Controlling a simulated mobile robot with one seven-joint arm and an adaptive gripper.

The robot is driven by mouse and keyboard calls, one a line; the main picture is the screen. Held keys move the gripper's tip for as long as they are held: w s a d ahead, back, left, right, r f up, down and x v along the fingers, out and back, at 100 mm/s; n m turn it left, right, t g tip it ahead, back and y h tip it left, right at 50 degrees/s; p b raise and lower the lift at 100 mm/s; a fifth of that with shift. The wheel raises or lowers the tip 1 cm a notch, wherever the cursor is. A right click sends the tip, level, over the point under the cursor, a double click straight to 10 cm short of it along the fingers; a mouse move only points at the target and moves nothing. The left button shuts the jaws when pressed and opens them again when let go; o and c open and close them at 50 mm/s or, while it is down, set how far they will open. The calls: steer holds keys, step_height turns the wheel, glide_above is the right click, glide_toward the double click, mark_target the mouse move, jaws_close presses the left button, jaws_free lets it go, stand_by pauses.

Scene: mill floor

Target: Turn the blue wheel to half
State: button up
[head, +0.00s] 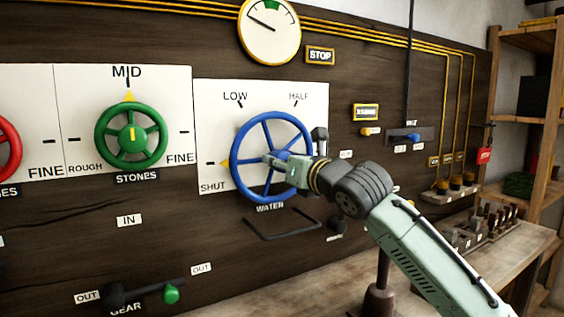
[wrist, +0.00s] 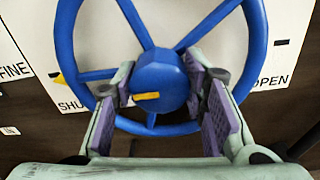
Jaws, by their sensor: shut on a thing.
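The blue wheel (head: 236,141) is mounted on a white plate (head: 213,97) marked LOW, HALF and SHUT, with WATER below it. OPEN shows at the right in the wrist view. The wheel's yellow pointer (head: 225,163) is on the left, at the SHUT mark. In the wrist view, a yellow bar on the blue hub (wrist: 160,72) lies nearly level. My gripper (head: 274,160) faces the wheel's centre. In the wrist view my gripper (wrist: 160,92) has a purple-padded finger on each side of the hub and is shut on it. The OPEN mark is hidden in the head view.
A green wheel (head: 103,134) at MID and a partly seen red wheel (head: 9,142) are left. A dark bar handle (head: 284,236) sits below the blue wheel. A gear lever (head: 171,293) is lower left. A workbench (head: 240,297) runs below the panel.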

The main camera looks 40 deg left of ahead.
steer(key=m+p, duration=0.1)
steer(key=m, duration=0.6)
steer(key=shift+m+p, duration=0.3)
steer(key=m, duration=0.3)
steer(key=shift+m, duration=0.3)
steer(key=m, duration=0.3)
steer(key=shift+m, duration=0.4)
steer(key=m, duration=0.4)
steer(key=shift+m+p, duration=0.3)
steer(key=shift+p, duration=0.1)
steer(key=shift+m+p, duration=0.3)
steer(key=shift+m, duration=1.9)
